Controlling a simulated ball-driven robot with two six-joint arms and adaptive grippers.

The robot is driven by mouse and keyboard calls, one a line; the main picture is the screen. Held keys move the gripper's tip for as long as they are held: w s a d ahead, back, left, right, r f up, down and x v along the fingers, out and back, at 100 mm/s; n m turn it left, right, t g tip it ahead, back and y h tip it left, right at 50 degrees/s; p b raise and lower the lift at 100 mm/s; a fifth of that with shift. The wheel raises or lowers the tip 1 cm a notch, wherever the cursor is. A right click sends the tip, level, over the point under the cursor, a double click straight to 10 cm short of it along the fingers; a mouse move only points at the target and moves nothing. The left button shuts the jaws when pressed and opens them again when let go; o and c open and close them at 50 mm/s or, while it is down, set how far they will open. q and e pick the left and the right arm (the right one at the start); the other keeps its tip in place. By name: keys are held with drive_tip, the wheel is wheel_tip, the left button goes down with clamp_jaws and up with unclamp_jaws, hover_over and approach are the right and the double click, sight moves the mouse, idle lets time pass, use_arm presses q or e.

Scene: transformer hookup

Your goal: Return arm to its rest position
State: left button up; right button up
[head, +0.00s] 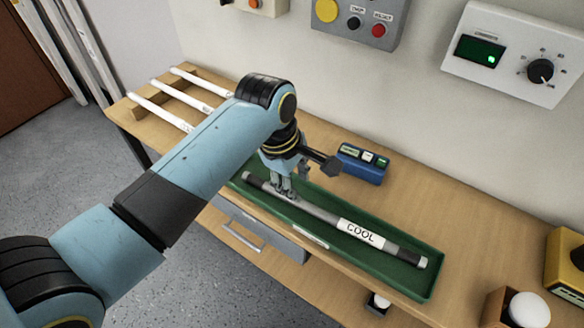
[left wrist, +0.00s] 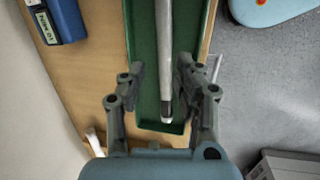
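My left arm (head: 195,155) reaches across the head view from the left. Its gripper (head: 283,187) points down over the far left part of the green tray (head: 437,262). In the left wrist view the fingers (left wrist: 161,68) are spread apart, one on each side of a tube (left wrist: 164,40), with no visible grip on it. The tube (head: 320,212), marked COOL, lies lengthwise in the tray. How far the fingertips are above the tube is hard to tell. My right gripper is not in view.
A blue box with small labels (head: 362,165) stands close behind the tray. White tubes (head: 165,113) lie on a wooden rack at the left. A white bulb (head: 529,309) and a yellow device (head: 566,265) are at the right. Panels with buttons (head: 362,20) and a dial (head: 540,71) hang on the wall.

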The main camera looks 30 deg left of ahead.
use_arm(q)
drive_tip(key=v, duration=0.4)
drive_tip(key=shift+s+a+r, duration=0.1)
drive_tip(key=shift+r, duration=0.3)
drive_tip(key=s+a+r+m+t+y, duration=0.1)
drive_tip(key=s+a+r+m, duration=0.25)
drive_tip(key=s+m, duration=0.5)
drive_tip(key=s+a+r+m+y, duration=0.15)
drive_tip(key=s+r+m, duration=0.25)
drive_tip(key=s+m, duration=0.5)
drive_tip(key=s+a+f+g+b, duration=0.2)
drive_tip(key=f+b, duration=0.8)
drive_tip(key=f, duration=2.8)
drive_tip(key=s+a+f+b, duration=0.2)
drive_tip(key=s+f+b, duration=0.5)
drive_tip(key=s+f, duration=1)
wheel_tip(320, 180, down, 3)
drive_tip(key=shift+s+f, duration=0.2)
drive_tip(key=shift+s, duration=0.1)
drive_tip(key=shift+a+h, duration=0.15)
drive_tip(key=shift+h, duration=0.1)
